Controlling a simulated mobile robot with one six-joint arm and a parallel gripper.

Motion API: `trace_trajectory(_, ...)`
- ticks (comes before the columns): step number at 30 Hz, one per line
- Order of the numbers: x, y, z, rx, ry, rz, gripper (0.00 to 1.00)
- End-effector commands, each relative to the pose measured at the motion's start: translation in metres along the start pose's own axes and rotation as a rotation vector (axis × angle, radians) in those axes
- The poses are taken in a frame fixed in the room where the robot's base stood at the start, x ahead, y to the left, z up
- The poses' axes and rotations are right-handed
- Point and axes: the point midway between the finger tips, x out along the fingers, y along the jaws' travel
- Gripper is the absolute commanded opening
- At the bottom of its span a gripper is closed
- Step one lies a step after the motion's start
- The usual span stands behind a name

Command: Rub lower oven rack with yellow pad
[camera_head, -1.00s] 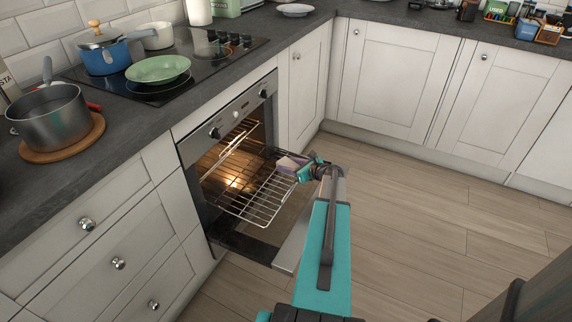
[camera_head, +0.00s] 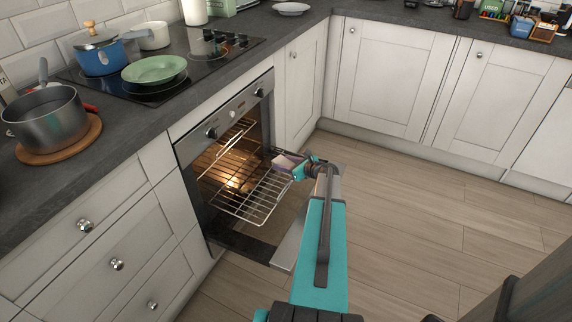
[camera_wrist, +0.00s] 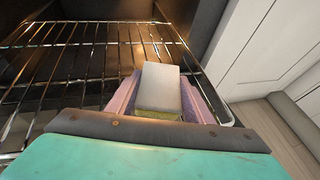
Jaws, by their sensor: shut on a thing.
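The lower oven rack (camera_head: 246,198) is a wire grid pulled partly out of the lit oven. It fills the left of the wrist view (camera_wrist: 75,65). My gripper (camera_head: 287,164) is at the rack's right side, near its back right part. In the wrist view its pinkish-purple fingers (camera_wrist: 165,97) are shut on the pad (camera_wrist: 160,88). The pad shows a pale grey-white face and a yellow-olive lower part. It is over or beside the rack's right edge; I cannot tell whether it touches the wires. The pad's sides are hidden by the fingers.
The oven door (camera_head: 290,247) is folded down below the rack. Another rack (camera_head: 232,140) is higher inside the oven. White cupboards (camera_head: 303,85) stand close on the right. Pots and a green plate (camera_head: 154,69) are on the worktop and hob. The wooden floor (camera_head: 420,220) is clear.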

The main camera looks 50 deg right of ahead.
Motion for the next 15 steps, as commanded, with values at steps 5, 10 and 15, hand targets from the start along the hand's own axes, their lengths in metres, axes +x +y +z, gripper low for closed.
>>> trace_trajectory(5, 0.010, 0.004, 0.004, -0.001, 0.002, 0.001, 0.25)
trace_trajectory(10, 0.019, 0.006, 0.008, -0.001, 0.002, 0.002, 0.25)
trace_trajectory(15, 0.023, 0.008, 0.010, 0.000, 0.001, 0.001, 0.25)
